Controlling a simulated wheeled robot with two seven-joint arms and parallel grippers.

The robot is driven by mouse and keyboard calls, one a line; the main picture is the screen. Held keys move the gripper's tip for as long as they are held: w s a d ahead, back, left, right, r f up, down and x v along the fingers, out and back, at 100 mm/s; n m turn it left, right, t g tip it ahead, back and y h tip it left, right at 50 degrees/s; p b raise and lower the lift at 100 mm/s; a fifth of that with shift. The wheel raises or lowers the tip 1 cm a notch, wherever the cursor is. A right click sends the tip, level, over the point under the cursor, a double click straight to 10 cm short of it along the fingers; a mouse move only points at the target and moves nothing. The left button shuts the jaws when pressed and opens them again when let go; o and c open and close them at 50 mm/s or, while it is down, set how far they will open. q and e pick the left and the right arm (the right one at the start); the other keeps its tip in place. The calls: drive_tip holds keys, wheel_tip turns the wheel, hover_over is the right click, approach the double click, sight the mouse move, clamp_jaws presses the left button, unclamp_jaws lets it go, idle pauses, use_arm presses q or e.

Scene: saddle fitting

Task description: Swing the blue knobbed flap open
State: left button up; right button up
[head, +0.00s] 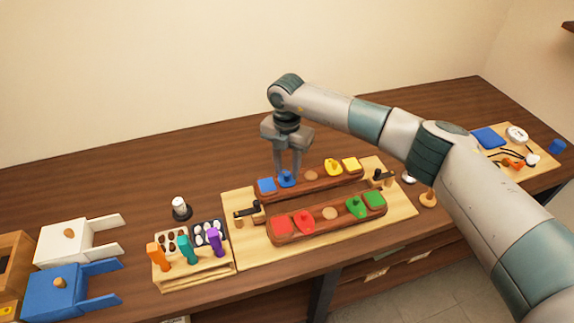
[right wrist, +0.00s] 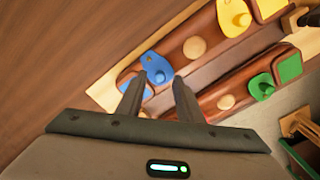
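The blue knobbed flap (head: 287,180) lies flat on the rear dark-red wooden bar (head: 312,187), just right of a blue square pad (head: 266,185). In the right wrist view the flap (right wrist: 154,63) and its round knob show just beyond my fingertips. My right gripper (head: 287,174) points down over the flap, its fingers apart on either side of the knob. The wrist view shows the right gripper (right wrist: 160,84) open with nothing held. I cannot tell whether a finger touches the flap. My left gripper is in neither view.
The rear bar also carries a yellow flap (head: 333,167) and yellow pad (head: 351,164). The front bar (head: 316,226) has red and green flaps. A rack with colored handles (head: 190,263) stands left of the board (head: 237,204). Bare table lies behind.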

drive_tip(key=shift+f, duration=0.65)
drive_tip(key=shift+c, duration=0.2)
clamp_jaws()
